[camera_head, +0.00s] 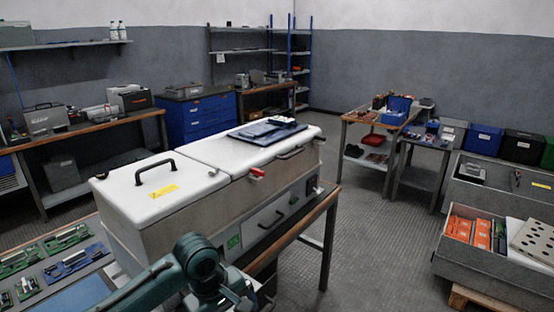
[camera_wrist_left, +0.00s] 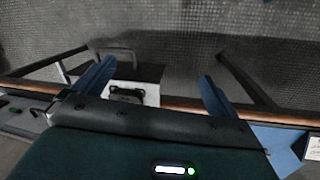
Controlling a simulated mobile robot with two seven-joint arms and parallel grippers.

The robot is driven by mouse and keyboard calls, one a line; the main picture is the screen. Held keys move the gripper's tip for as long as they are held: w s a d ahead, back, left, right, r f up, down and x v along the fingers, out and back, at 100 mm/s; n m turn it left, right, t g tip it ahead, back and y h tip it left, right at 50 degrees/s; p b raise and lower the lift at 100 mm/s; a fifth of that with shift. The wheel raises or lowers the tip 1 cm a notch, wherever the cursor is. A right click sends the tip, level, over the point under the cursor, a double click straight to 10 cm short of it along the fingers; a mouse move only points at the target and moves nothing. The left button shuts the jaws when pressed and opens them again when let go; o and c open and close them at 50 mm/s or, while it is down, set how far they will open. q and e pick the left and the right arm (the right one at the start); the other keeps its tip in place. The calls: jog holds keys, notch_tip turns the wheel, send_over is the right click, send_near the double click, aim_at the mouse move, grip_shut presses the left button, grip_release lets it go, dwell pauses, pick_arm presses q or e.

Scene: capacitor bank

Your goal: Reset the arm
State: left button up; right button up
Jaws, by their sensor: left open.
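My left arm comes in at the bottom of the head view, in front of the long white cabinet (camera_head: 190,165). My left gripper (camera_head: 243,296) is low at the cabinet's near side, partly cut by the lower edge. In the left wrist view its two blue fingers stand wide apart, and the gripper (camera_wrist_left: 155,85) is open with nothing between the fingertips. Beyond them lie a wooden table edge (camera_wrist_left: 180,113) and a grey and white box-like thing (camera_wrist_left: 130,85) lower down. My right arm and gripper are not in view.
The cabinet stands on a wood-edged table (camera_head: 310,225). A grey crate (camera_head: 485,278) with orange items is at the right. Shelves and a blue drawer unit (camera_head: 197,117) line the back wall. The middle floor is clear.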

pick_arm(q)
jog(key=s+d+f+m+t+h+p, duration=0.1)
jog(key=s+d+f+m+t+h, duration=0.35)
jog(key=s+d+f, duration=0.2)
jog(key=s+a+f+m+t+y+p, duration=0.1)
jog(key=s+a+m+t, duration=0.4)
jog(key=s+a, duration=0.5)
jog(key=shift+s+a+f+m+y+p, duration=0.35)
jog(key=shift+a+f+m+y, duration=0.3)
jog(key=shift+y, duration=0.5)
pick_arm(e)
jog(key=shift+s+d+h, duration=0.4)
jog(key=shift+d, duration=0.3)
pick_arm(q)
jog(key=shift+d+f, duration=0.1)
jog(key=shift+d, duration=0.05)
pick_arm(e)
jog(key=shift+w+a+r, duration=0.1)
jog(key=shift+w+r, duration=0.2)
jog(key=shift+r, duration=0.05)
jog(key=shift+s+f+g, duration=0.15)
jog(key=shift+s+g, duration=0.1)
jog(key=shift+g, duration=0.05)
pick_arm(q)
jog(key=shift+c, duration=0.3)
